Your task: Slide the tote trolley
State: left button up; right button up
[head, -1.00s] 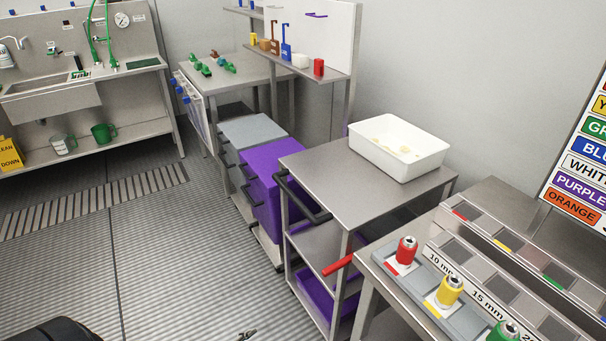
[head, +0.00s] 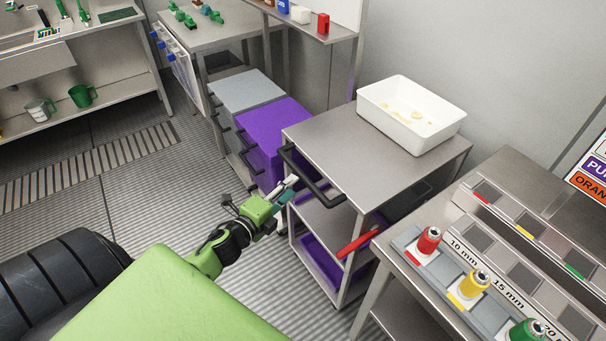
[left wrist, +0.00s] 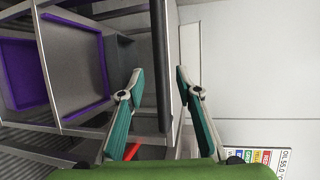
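The tote trolley, a steel cart, stands at centre right in the head view; its bare top (head: 345,140) shows. A black handle (head: 318,188) sticks out on its near left side. Purple totes (head: 322,262) are on its lower levels. My left gripper (head: 290,187) is just left of the handle, open and empty. In the left wrist view the left gripper (left wrist: 158,78) has its fingers spread. The black handle (left wrist: 160,50) runs upright in the picture between them; contact cannot be told. My right gripper is not in view.
A white tub (head: 395,112) stands on the trolley top. Purple (head: 275,125) and grey (head: 240,90) boxes stand behind. The floor at left is free.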

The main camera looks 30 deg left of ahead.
aim_at(301, 178)
pick_arm(q)
jog(key=w, duration=0.4)
jog(key=w+f, duration=0.1)
jog(key=w, duration=0.1)
jog(key=shift+w+f, duration=0.1)
jog(key=shift+w, duration=0.15)
jog(key=shift+w+f+p, duration=0.15)
jog(key=shift+w+p, duration=0.15)
jog(key=shift+w, duration=0.2)
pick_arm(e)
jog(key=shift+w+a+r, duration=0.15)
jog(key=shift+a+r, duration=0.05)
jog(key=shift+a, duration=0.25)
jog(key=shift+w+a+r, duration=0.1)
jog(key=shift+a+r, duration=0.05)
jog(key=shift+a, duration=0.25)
pick_arm(q)
jog(key=shift+c, duration=0.9)
grip_shut()
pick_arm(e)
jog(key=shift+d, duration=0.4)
